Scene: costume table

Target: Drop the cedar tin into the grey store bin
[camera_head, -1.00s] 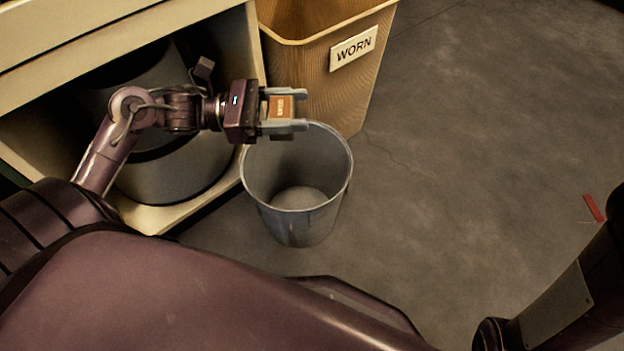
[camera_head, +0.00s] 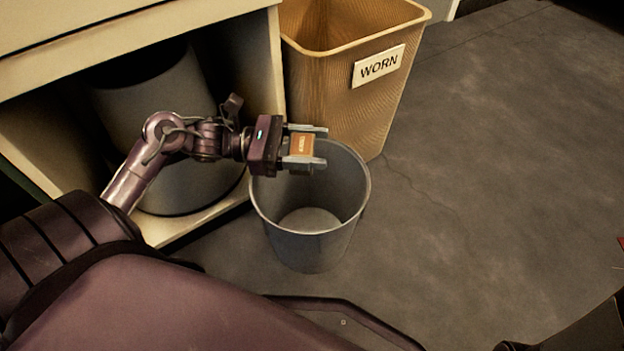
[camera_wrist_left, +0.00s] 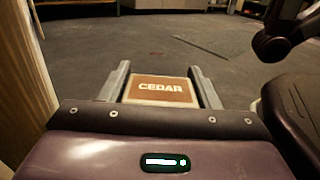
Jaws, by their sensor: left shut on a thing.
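The cedar tin (camera_head: 302,145) is a small orange-brown box with a pale edge. My left gripper (camera_head: 308,148) is shut on it. In the left wrist view the tin (camera_wrist_left: 161,90) shows its CEDAR label between the two fingers. The grey bin (camera_head: 310,245) is a round, open bin on the floor, with a pale bottom and nothing seen inside. In the head view the gripper and tin overlap the bin's far left rim; how high they are above it is hard to tell. My right gripper is not in view.
A tan bin (camera_head: 345,95) marked WORN (camera_head: 379,66) stands just behind the grey bin. A cream cabinet (camera_head: 262,70) with a large dark grey cylinder (camera_head: 190,185) inside is at the left.

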